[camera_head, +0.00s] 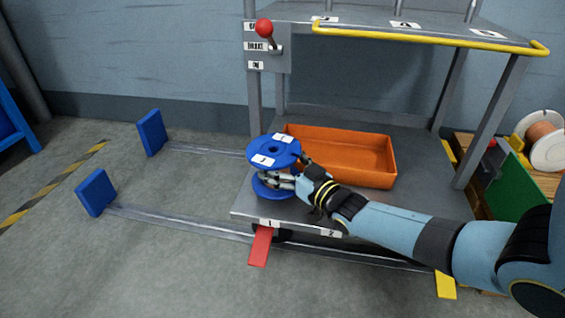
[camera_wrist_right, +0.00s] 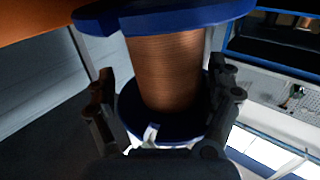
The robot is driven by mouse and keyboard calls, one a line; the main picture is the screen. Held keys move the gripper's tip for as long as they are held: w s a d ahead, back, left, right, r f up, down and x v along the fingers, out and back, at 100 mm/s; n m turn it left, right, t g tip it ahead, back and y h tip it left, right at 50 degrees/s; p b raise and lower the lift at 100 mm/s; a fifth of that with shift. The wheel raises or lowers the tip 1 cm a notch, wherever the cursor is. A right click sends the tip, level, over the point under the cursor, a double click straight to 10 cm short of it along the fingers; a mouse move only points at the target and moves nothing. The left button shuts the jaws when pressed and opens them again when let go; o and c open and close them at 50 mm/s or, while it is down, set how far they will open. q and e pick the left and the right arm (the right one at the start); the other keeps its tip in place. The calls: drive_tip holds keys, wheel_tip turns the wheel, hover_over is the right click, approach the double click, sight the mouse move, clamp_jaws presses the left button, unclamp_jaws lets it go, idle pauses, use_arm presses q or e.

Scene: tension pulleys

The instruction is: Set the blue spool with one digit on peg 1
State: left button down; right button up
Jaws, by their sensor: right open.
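The blue spool (camera_head: 273,150) stands upright at the front left corner of the lower shelf, behind the label 1 (camera_head: 269,223). White labels are on its top flange, but their digits are too small to read surely. The right wrist view shows its copper winding (camera_wrist_right: 165,70) between two blue flanges. My right gripper (camera_head: 281,181) is open, with its fingers either side of the winding, between the flanges. Peg 1 is not visible; I cannot tell whether the spool is around it. My left gripper is not in view.
An orange bin (camera_head: 345,158) sits on the lower shelf right behind the spool. A yellow rail (camera_head: 430,38) edges the upper shelf, which has several upright posts. Two blue end plates (camera_head: 151,132) stand on the floor at left. A copper spool (camera_head: 545,140) is at far right.

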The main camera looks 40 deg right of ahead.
drive_tip(key=shift+s, duration=0.35)
drive_tip(key=s, duration=1.1)
drive_tip(key=shift+s+d, duration=0.15)
drive_tip(key=shift+d, duration=0.15)
